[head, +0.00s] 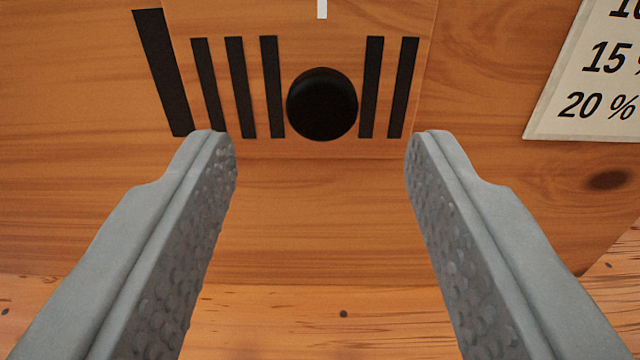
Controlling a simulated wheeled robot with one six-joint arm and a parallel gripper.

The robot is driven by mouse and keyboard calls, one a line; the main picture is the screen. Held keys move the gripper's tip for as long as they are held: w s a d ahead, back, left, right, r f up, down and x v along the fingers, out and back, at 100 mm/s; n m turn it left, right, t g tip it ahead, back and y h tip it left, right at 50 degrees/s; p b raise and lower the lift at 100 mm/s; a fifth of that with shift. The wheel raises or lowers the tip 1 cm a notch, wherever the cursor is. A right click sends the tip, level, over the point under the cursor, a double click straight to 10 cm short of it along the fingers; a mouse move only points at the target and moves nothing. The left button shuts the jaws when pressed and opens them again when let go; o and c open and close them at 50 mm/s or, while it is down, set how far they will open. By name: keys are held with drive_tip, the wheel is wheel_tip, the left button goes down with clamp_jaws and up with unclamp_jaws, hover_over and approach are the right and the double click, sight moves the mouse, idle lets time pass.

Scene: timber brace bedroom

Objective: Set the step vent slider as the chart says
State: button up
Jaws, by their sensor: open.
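The step vent slider (299,148) is a wooden plate with several dark upright slots and a round black knob (322,104) among them. A small white mark (322,9) shows above the knob at the top edge. The chart (590,80) is a pale card at the upper right, cut off by the frame; its readable lines are "15 %" and "20 %", and a line above is partly cut. My gripper (321,140) is open and empty, its two grey fingers spread to either side below the knob. Neither finger appears to touch it.
A wider dark slot (160,72) is in the wooden face left of the plate. The wooden step face (310,220) is bare below the plate. A plank floor (340,330) with small knots shows along the bottom. No loose objects are in view.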

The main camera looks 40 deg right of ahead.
drive_tip(key=v, duration=1.3)
drive_tip(key=shift+s+a, duration=0.1)
drive_tip(key=shift+r, duration=0.1)
